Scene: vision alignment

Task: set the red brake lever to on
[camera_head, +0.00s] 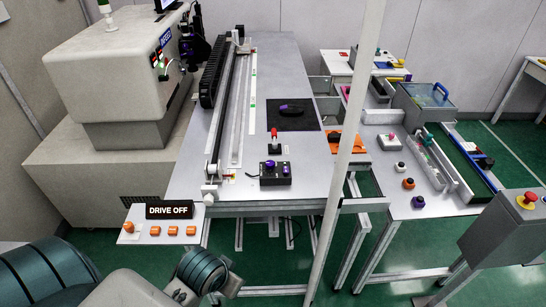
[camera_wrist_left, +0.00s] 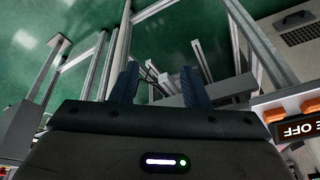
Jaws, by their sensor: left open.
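A small lever with a red top (camera_head: 275,133) stands on the grey table, just in front of the black mat; it appears to be the brake lever. It looks roughly upright, and its on and off marks are too small to read. My left gripper (camera_wrist_left: 161,88) shows in the left wrist view with its two dark blue fingers apart and nothing between them. The fingers point over the green floor and metal frame legs. In the head view my left arm is low at the bottom left, well short of the lever, and its fingers cannot be made out. My right gripper is not in view.
A "DRIVE OFF" sign (camera_head: 170,210) stands behind several orange knobs on a small panel at the table's front left. A black joystick box (camera_head: 275,173) sits in front of the lever. A pale vertical post (camera_head: 345,150) crosses the view. A linear rail (camera_head: 228,110) runs along the table's left.

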